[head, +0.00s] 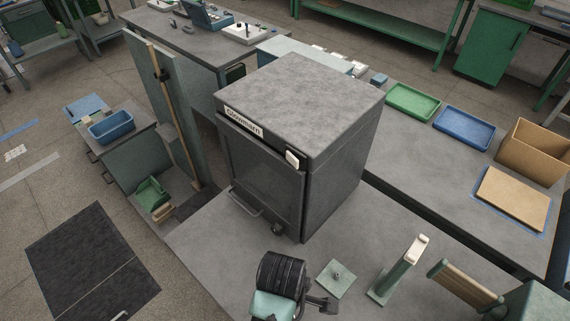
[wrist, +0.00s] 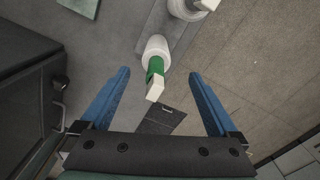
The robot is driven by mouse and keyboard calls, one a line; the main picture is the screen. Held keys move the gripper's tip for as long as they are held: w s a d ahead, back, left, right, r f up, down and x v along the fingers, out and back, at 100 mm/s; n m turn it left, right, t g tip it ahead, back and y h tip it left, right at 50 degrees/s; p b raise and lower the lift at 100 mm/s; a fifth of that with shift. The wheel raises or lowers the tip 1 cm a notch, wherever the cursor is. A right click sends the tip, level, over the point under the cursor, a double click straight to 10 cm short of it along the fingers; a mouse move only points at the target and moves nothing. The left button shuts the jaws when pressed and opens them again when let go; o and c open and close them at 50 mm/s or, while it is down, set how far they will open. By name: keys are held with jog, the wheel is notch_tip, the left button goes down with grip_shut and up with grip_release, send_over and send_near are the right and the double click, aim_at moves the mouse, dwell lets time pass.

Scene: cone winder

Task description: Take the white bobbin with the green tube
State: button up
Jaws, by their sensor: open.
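In the wrist view, a white bobbin (wrist: 153,48) has a green tube (wrist: 155,66) showing at its near end. A pale block (wrist: 155,90) sits at the end of the tube. My gripper (wrist: 158,73) is open, with its two blue fingers apart. In the picture, the bobbin and tube appear between and just beyond the fingertips; the gap in depth cannot be told. Nothing is held. A second white bobbin (wrist: 186,8) is cut off at the top edge. I cannot make out either bobbin in the head view, where my arm covers part of the bench front.
A large grey box-shaped machine (head: 300,100) with a door handle stands on the bench, and its dark side is at the left of the wrist view. A green stand with a pale top (head: 397,275) and a small plate with a knob (head: 336,278) stand in front.

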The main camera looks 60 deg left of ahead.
jog(key=shift+w+f+p, duration=0.15)
jog(key=shift+f+p, duration=0.2)
jog(key=shift+f, duration=1.1)
jog(key=shift+w+f+p, duration=0.15)
jog(key=shift+f+p, duration=0.2)
jog(key=shift+f, duration=1.05)
